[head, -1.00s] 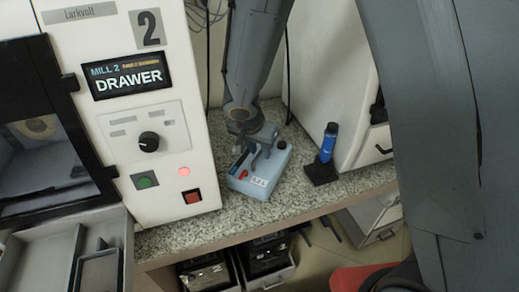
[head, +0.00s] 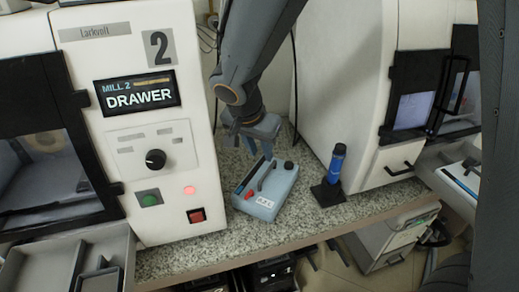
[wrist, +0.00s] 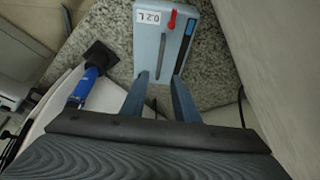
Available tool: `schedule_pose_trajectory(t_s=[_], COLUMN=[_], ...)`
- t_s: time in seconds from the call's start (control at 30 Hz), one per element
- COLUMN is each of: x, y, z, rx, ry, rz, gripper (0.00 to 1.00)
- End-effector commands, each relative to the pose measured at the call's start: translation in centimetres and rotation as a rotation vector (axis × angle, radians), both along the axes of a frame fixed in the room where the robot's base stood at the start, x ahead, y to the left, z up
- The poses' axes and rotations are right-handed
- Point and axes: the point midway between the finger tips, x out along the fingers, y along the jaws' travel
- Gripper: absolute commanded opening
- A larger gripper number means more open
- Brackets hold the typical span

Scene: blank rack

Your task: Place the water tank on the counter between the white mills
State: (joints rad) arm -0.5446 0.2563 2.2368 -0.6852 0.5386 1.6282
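The water tank (head: 264,190) is a light blue box with a handle on top, a red part, a dark cap and a white label. It sits upright on the speckled counter (head: 225,240) between two white mills, the left mill (head: 125,45) and the right mill (head: 335,70). In the wrist view the tank (wrist: 200,60) lies just beyond my fingertips. My gripper (head: 250,148) is above the tank, pointing down, with its fingers apart and nothing held. The open fingers (wrist: 160,78) also show in the wrist view.
A blue bottle on a black stand (head: 333,175) is right of the tank, near the right mill. An open grey drawer (head: 65,262) juts out at lower left. Dark bins (head: 262,274) stand below the counter. Cables hang behind.

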Motion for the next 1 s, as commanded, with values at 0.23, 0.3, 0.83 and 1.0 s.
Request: schedule_pose_trajectory(t_s=[0.23, 0.3, 0.83, 1.0], x=[-0.4, -0.4, -8.0, -10.6], y=[0.2, 0.0, -14.0, -16.8], z=[0.9, 0.9, -1.5, -2.1], rx=[0.000, -0.001, 0.021, 0.049], ry=[0.001, 0.004, 0.259, 0.283], rz=[0.000, 0.001, 0.312, 0.428], gripper=[0.28, 0.28, 0.28, 0.28])
